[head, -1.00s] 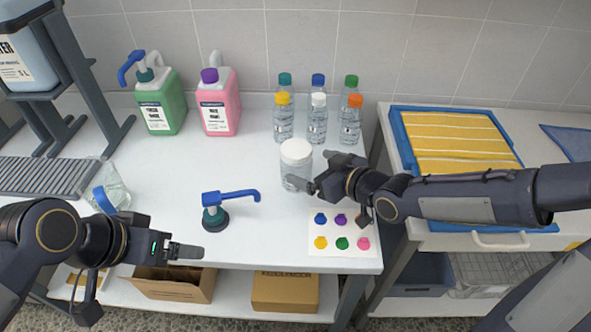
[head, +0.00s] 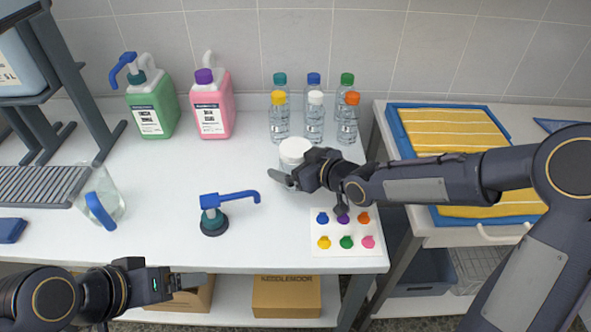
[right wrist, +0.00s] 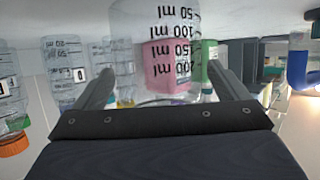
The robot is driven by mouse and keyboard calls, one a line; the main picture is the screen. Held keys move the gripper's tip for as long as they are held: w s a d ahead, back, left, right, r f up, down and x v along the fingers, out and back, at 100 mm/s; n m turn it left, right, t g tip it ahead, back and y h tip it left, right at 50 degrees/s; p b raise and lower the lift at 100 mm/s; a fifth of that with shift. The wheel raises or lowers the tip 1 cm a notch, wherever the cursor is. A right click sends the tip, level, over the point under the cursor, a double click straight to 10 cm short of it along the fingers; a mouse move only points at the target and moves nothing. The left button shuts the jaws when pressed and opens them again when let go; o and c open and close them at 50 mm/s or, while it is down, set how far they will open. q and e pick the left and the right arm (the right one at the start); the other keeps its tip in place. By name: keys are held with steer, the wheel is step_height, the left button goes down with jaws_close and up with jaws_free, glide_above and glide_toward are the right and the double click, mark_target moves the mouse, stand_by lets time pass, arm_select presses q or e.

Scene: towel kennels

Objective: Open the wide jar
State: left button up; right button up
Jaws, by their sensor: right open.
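The wide jar is clear with a white lid (head: 294,150) and stands upright on the white table in front of several small bottles. My right gripper (head: 285,180) is at the jar's front, level with its body, and hides most of it in the head view. In the right wrist view, which looks upside down, the clear jar wall (right wrist: 160,40) with ml marks appears between the two spread fingers (right wrist: 163,90). I cannot tell whether they touch it. My left gripper (head: 190,281) is low at the table's front edge, away from the jar, seen edge-on.
Several capped bottles (head: 314,123) stand behind the jar. A card with coloured caps (head: 346,242) lies in front of it. A blue pump head (head: 214,214) stands to the left. Green (head: 153,107) and pink (head: 212,110) containers stand at the back; the table between is clear.

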mark_target(296, 153)
steer(key=c, duration=1.1)
steer(key=shift+r, duration=0.1)
steer(key=shift+r, duration=0.25)
step_height(296, 153, up, 2)
steer(key=shift+r+p, duration=0.15)
steer(key=shift+p, duration=0.25)
steer(key=s+d+r+p, duration=0.5)
steer(key=s+r+p, duration=0.4)
steer(key=s, duration=0.4)
steer(key=shift+d+r, duration=0.2)
steer(key=shift+r, duration=0.3)
